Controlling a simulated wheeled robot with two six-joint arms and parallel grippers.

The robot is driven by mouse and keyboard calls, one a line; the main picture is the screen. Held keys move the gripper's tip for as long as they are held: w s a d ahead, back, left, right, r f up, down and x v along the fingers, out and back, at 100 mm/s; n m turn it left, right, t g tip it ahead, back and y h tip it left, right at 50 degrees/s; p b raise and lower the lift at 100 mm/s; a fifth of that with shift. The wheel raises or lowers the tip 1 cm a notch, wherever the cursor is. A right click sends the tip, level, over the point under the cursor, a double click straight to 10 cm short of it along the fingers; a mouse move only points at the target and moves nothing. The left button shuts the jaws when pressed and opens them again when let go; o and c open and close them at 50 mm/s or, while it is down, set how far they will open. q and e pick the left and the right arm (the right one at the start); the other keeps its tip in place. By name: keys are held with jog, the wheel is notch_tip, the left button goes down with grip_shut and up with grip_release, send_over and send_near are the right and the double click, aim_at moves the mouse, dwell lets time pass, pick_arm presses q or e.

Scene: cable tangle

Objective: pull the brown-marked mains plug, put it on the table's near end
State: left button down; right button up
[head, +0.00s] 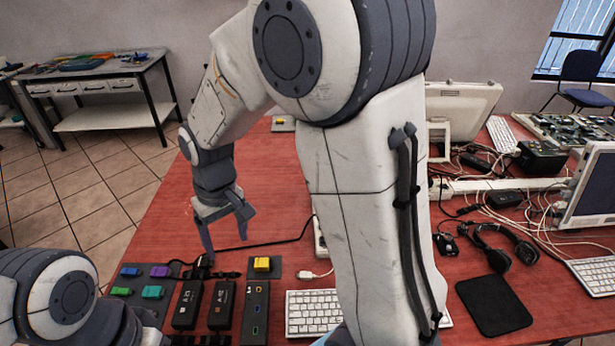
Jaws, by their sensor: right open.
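I cannot make out a brown mark on any plug. A small black plug-like piece (203,262) lies on the red table (180,225), just below my right gripper. A black cable runs from near it to the right, towards a white power strip (320,238) mostly hidden behind my right arm. My right gripper (224,238) is open, pointing down, with nothing seen between its fingers. One fingertip is just above the black piece; I cannot tell whether they touch. My left arm shows at the lower left, but its gripper is not in view.
Black adapters (187,304) and a dark pad with coloured blocks (152,292) lie at the near left. A yellow block (262,264) and white keyboard (312,312) are near the middle. Headphones (495,250), a black mat (493,305) and tangled cables fill the right. The table's left strip is clear.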

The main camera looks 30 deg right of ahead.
jog(key=w+d+f+m+p, duration=0.1)
jog(key=w+d+m, duration=0.1)
jog(key=w+d, duration=0.35)
jog(key=w+d+f+m+p, duration=0.1)
jog(key=w+d+f+m, duration=0.15)
jog(key=d, duration=0.55)
jog(key=d+f+m+p, duration=0.15)
jog(key=d+f, duration=0.25)
jog(key=d, duration=0.5)
jog(key=d+f+m+p, duration=0.1)
jog(key=d+f+m, duration=0.15)
jog(key=d, duration=0.65)
pick_arm(q)
notch_tip(320, 180, up, 8)
jog(key=p, duration=0.2)
pick_arm(e)
jog(key=shift+n+h, duration=0.25)
jog(key=shift+h, duration=0.05)
jog(key=f, duration=1)
jog(key=shift+w+f, duration=0.25)
jog(key=shift+f, duration=0.05)
grip_shut()
